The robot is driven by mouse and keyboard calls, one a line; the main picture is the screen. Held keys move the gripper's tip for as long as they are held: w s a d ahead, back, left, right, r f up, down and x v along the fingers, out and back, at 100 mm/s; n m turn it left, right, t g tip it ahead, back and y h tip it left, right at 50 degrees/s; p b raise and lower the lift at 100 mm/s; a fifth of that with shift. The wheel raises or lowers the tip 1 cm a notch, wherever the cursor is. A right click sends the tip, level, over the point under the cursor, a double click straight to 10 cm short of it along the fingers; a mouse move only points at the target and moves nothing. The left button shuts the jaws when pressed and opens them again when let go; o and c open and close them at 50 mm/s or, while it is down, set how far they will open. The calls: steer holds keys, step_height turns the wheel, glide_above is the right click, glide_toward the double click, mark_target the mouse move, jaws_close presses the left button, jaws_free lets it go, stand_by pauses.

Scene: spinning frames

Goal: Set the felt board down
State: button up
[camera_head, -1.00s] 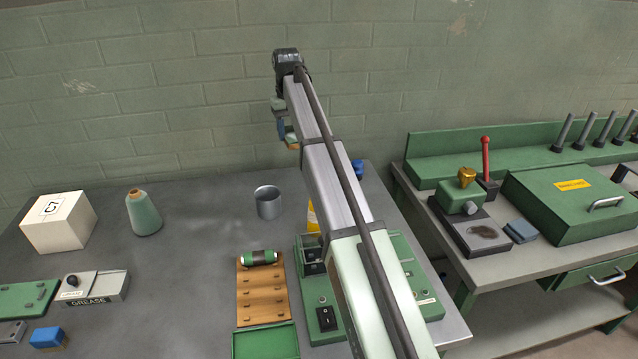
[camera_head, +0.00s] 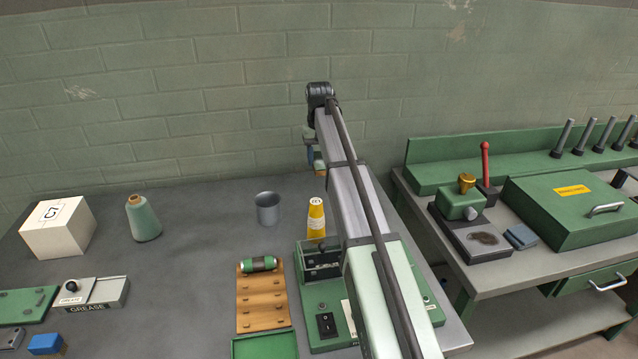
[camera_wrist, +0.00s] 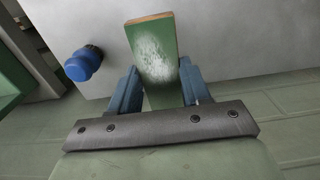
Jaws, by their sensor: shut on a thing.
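My gripper (camera_wrist: 160,86) is shut on the felt board (camera_wrist: 154,50), a narrow green slab with a fuzzy white patch and a tan end edge. In the wrist view the board sticks out beyond the blue fingers, one on each side of it. In the head view my gripper (camera_head: 312,156) is mostly hidden behind my arm. Only a small part of the felt board (camera_head: 319,166) shows there, near the back of the grey table (camera_head: 190,275). I cannot tell its height above the table.
A green machine (camera_head: 322,300) and a wooden rack (camera_head: 262,305) are nearer. A blue knob (camera_wrist: 80,66) shows beside the board. The table's left middle is clear. Another bench stands right.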

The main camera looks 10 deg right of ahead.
mark_target(319, 188)
steer(key=shift+f, duration=4.2)
steer(key=shift+f, duration=0.15)
steer(key=o, duration=1.1)
step_height(319, 188, up, 12)
steer(key=shift+r, duration=0.2)
